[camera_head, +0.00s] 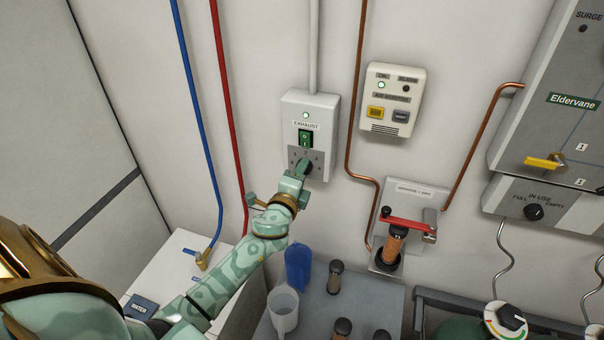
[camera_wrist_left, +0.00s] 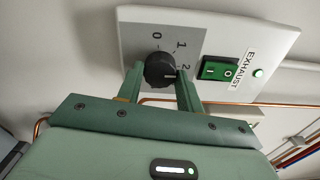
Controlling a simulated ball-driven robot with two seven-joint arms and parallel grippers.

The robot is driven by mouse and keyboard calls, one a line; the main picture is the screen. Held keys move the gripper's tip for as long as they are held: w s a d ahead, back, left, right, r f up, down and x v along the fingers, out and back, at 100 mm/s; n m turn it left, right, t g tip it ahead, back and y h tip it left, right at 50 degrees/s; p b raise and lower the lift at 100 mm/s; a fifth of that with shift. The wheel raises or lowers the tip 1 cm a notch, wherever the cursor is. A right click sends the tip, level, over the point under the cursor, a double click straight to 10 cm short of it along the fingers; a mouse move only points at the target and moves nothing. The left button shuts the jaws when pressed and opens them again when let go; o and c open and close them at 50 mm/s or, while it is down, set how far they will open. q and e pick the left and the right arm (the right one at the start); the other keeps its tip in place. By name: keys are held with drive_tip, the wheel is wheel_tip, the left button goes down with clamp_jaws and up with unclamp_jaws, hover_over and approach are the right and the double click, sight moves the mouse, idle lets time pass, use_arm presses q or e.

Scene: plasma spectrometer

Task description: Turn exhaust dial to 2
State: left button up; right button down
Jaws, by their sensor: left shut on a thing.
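The exhaust dial (camera_wrist_left: 157,65) is a round black knob on a grey plate marked 0, 1, 2 and further. In the left wrist view, its white pointer line points right, close to the 2. My left gripper (camera_wrist_left: 160,74) has one finger on each side of the knob and is shut on it. In the head view, my left gripper (camera_head: 304,168) reaches the lower part of the white exhaust box (camera_head: 322,112) and covers much of the dial. A green rocker switch (camera_head: 305,137) sits above the dial, with a lit green lamp. My right gripper is not in view.
A white alarm box (camera_head: 393,98) and copper pipes (camera_head: 351,120) are right of the exhaust box. A red lever (camera_head: 408,224) is lower right. Blue (camera_head: 196,110) and red (camera_head: 225,100) pipes run left.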

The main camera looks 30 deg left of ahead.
use_arm(q)
drive_tip(key=shift+a+r, duration=0.1)
drive_tip(key=shift+r, duration=0.2)
drive_tip(key=o, duration=1)
drive_tip(key=shift+f, duration=0.15)
drive_tip(key=b+v, duration=0.2)
drive_tip(key=v, duration=1.4)
drive_tip(key=shift+s, duration=0.25)
